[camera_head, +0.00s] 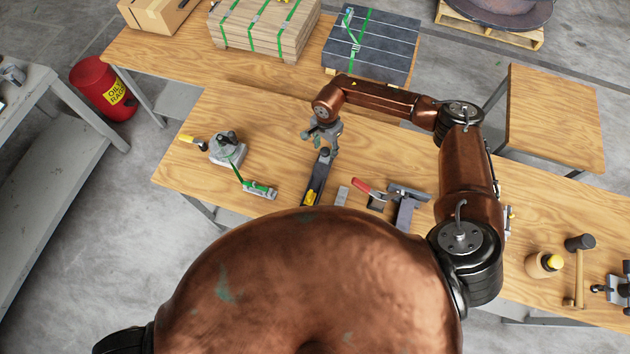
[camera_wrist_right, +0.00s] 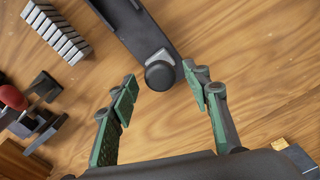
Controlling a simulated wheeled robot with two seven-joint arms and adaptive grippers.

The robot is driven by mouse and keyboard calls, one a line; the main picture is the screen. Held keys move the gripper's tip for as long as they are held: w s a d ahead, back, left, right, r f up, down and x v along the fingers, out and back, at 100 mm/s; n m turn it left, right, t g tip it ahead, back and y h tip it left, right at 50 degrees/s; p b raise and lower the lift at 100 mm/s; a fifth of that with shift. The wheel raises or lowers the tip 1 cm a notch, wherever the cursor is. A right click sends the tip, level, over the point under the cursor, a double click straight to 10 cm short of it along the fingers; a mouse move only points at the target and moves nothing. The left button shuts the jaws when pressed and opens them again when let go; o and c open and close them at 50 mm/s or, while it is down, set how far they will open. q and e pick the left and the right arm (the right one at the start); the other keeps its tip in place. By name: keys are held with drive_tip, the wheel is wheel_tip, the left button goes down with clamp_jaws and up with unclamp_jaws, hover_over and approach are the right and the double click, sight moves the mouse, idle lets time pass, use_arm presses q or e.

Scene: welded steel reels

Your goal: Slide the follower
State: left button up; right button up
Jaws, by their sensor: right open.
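A long dark tool (camera_head: 318,180) lies on the wooden bench, with a yellow part near its lower end. I take it to hold the follower, but cannot tell which part that is. A round black knob (camera_head: 325,152) sits at its far end. My right gripper (camera_head: 326,138) is at that end, its fingers open. In the right wrist view, the knob (camera_wrist_right: 160,75) shows between the two green-padded fingertips (camera_wrist_right: 159,80), with visible gaps either side. I cannot tell the height of the fingers above it. My left gripper is not in view.
On the bench, a grey clamp device (camera_head: 228,150) and a green-strapped tool (camera_head: 258,190) lie to the left. A red-handled tool (camera_head: 370,188) and a grey block (camera_head: 342,196) lie close on the right. A mallet (camera_head: 579,270) is farther right. Bare wood surrounds the knob end.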

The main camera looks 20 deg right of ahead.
sight(325, 151)
drive_tip(key=shift+r+p, duration=1.1)
drive_tip(key=shift+r, duration=2.1)
